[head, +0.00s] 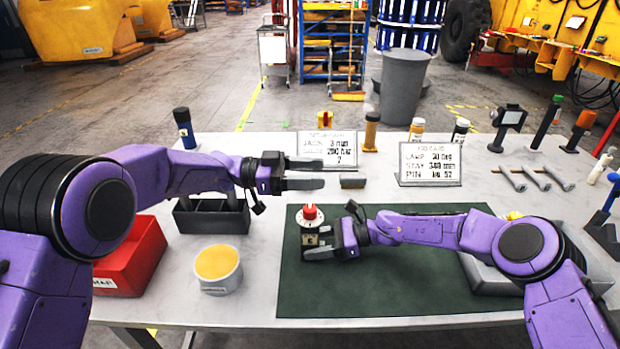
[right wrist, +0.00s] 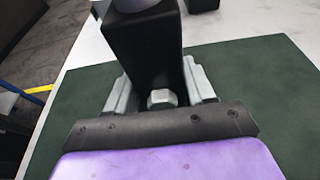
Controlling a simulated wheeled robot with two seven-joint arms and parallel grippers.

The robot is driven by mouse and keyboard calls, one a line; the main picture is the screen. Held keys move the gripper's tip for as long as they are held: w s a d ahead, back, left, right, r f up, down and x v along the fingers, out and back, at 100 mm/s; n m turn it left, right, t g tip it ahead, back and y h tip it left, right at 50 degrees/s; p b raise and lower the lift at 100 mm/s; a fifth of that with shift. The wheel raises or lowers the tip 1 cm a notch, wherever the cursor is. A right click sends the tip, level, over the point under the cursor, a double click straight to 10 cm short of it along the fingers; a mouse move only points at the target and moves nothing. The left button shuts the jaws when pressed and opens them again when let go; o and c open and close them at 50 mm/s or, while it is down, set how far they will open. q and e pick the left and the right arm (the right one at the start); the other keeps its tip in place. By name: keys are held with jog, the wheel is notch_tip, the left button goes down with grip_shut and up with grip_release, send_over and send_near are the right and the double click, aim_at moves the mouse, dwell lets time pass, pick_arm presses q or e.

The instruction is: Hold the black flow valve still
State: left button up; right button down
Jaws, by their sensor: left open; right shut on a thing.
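The black flow valve (head: 311,226) stands on the green mat (head: 420,285), with a red knob and a pale collar on top. My right gripper (head: 329,241) is shut on its body from the right. In the right wrist view the valve (right wrist: 147,45) shows as a dark upright block between the two grey fingers (right wrist: 160,88), with a hex nut at its near side; its knob is out of that view. My left gripper (head: 304,172) is open and empty, above the table behind the valve and apart from it.
A black tray (head: 212,222), a red bin (head: 130,262) and a white tub with a yellow top (head: 217,270) stand at left. Two sign cards (head: 328,148) (head: 430,164) and a small grey block (head: 352,181) are behind. A grey container (head: 487,277) is at right. The front of the mat is clear.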

jog(key=shift+c, duration=1.6)
grip_release()
